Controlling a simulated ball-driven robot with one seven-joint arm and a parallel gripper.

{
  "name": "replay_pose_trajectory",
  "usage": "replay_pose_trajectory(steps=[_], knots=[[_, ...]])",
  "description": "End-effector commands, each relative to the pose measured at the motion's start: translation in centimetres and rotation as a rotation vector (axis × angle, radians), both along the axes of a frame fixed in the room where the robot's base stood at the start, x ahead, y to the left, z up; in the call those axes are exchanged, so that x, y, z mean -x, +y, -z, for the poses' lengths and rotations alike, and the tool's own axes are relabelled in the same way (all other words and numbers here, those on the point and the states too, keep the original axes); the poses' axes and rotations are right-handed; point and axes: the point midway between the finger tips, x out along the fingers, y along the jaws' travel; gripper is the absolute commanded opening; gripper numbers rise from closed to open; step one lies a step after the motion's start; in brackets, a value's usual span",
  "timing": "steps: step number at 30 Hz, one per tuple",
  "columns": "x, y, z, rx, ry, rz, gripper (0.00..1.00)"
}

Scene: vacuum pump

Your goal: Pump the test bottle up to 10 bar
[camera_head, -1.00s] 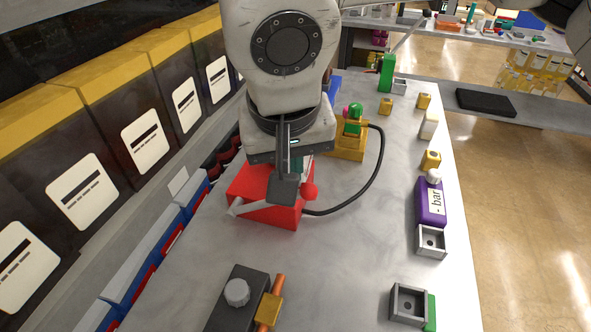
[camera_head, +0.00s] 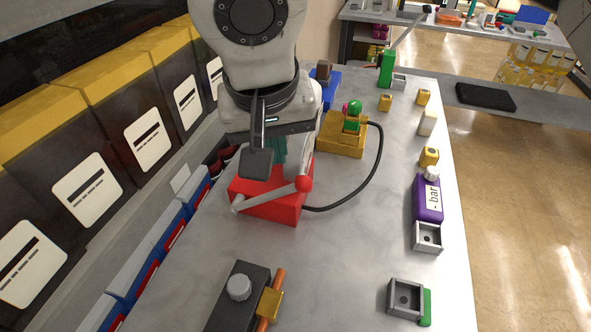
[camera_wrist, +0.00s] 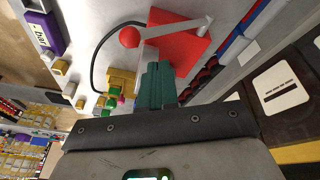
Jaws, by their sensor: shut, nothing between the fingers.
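A red box-shaped pump (camera_head: 270,207) sits on the grey bench and also shows in the wrist view (camera_wrist: 180,42). Its grey lever (camera_head: 268,197) runs across the front to a red ball knob (camera_head: 304,183), also in the wrist view (camera_wrist: 129,37). A black hose (camera_head: 372,175) joins it to a yellow block (camera_head: 342,140) with a green-topped fitting (camera_head: 353,112). My gripper (camera_wrist: 155,70) has teal fingers, closed together and empty, beside the knob in the wrist view. In the head view the fingers (camera_head: 279,148) are partly hidden above the pump. A purple piece (camera_head: 428,198) has a "bar" label.
A dark block with a grey knob (camera_head: 238,288) and a copper rod stands at the front. Grey square holders (camera_head: 405,297) and small yellow blocks (camera_head: 429,156) line the right edge. Storage bins (camera_head: 150,255) border the left. The bench between hose and front is clear.

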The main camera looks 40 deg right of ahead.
Motion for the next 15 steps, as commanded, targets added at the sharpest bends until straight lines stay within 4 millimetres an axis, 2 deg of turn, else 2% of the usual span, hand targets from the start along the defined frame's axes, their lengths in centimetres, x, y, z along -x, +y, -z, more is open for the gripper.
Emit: replay_pose_trajectory(steps=[9, 15], knots=[[-1.6, 1.1, -2.5, 0.000, 0.000, 0.000, 0.00], [-2.1, 1.4, -3.2, 0.001, 0.000, 0.000, 0.00]])
